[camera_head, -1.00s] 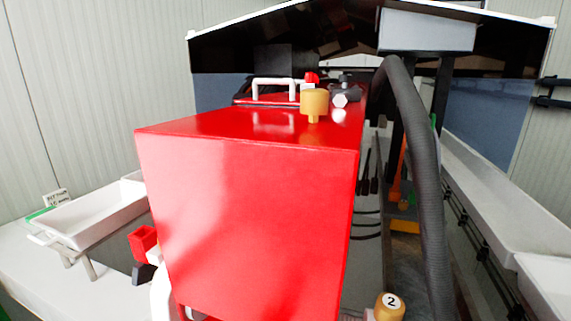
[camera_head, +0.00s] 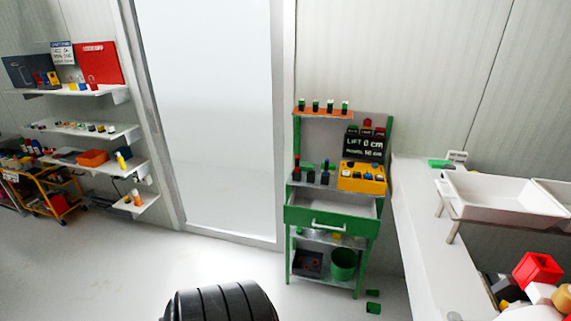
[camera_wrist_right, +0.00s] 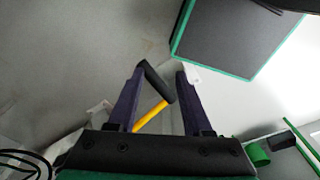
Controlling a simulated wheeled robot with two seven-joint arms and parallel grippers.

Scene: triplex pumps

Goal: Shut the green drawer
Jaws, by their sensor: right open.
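The green drawer (camera_head: 322,216) is in a green-framed stand in the middle right of the head view. It is pulled out, with its grey inside showing and a white bar handle (camera_head: 328,226) on its front. No gripper shows beside it in the head view. My right gripper (camera_wrist_right: 165,75) shows in the right wrist view with its two dark purple fingers apart. A black-headed tool with a yellow handle (camera_wrist_right: 150,117) appears between or beyond the fingers; I cannot tell its distance. A grey panel with green edges (camera_wrist_right: 235,38) is at the upper right there. My left gripper is out of view.
The stand holds a yellow box (camera_head: 361,178) above the drawer and a green bucket (camera_head: 343,264) below. A white counter with a white tray (camera_head: 505,196) is to the right. Wall shelves (camera_head: 85,133) and a yellow trolley (camera_head: 50,195) are left. Floor before the stand looks mostly clear.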

